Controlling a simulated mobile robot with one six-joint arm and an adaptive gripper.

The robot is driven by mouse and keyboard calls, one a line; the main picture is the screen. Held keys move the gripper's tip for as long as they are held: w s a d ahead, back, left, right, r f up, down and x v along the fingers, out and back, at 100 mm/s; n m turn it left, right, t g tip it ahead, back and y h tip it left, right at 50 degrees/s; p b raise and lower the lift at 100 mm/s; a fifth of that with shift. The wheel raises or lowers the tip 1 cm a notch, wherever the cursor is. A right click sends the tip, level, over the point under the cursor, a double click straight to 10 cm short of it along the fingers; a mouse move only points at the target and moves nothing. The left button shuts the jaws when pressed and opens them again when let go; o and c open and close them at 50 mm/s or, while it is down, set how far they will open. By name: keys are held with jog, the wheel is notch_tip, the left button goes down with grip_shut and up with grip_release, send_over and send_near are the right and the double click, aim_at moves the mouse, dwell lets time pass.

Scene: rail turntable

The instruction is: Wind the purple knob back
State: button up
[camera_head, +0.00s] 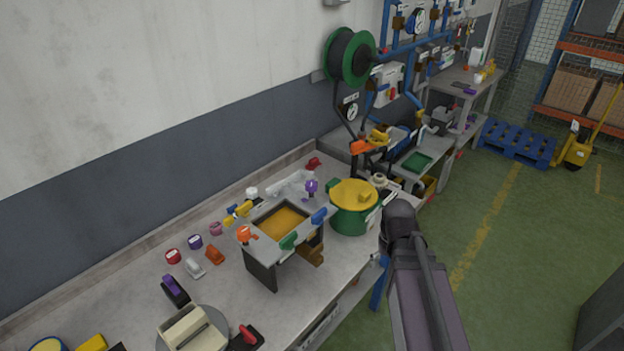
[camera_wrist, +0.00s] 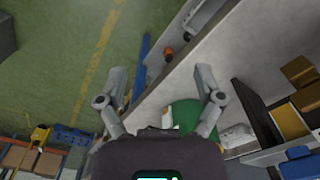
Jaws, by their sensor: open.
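A purple knob (camera_head: 311,187) stands upright at the far corner of a grey raised frame on the workbench, left of a green pot with a yellow lid. A round purple knob (camera_head: 195,242) lies in a row of small parts on the bench, and a purple-topped lever (camera_head: 175,288) is nearer. I cannot tell which of these the task names. My gripper (camera_wrist: 162,85) is open and empty in the wrist view, fingers spread above the bench edge and floor. No purple knob is clear there. My arm enters the head view at right, beside the green pot.
The grey frame (camera_head: 263,260) has an orange inset and coloured handles. The green pot (camera_head: 350,218) stands between it and my arm; it also shows in the wrist view (camera_wrist: 185,115). A green reel (camera_head: 349,57) hangs on the wall.

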jog(key=w+a+r+p, duration=1)
jog(key=w+r+p, duration=0.15)
jog(key=w, duration=0.25)
notch_tip(320, 180, up, 10)
jog(key=r+p, duration=0.1)
jog(key=p, duration=0.8)
send_over(311, 183)
jog(key=shift+f, duration=0.25)
jog(key=shift+f, duration=0.2)
notch_tip(311, 183, down, 13)
jog(key=b, duration=1.3)
jog(key=shift+f, duration=0.2)
jog(key=c, duration=1.1)
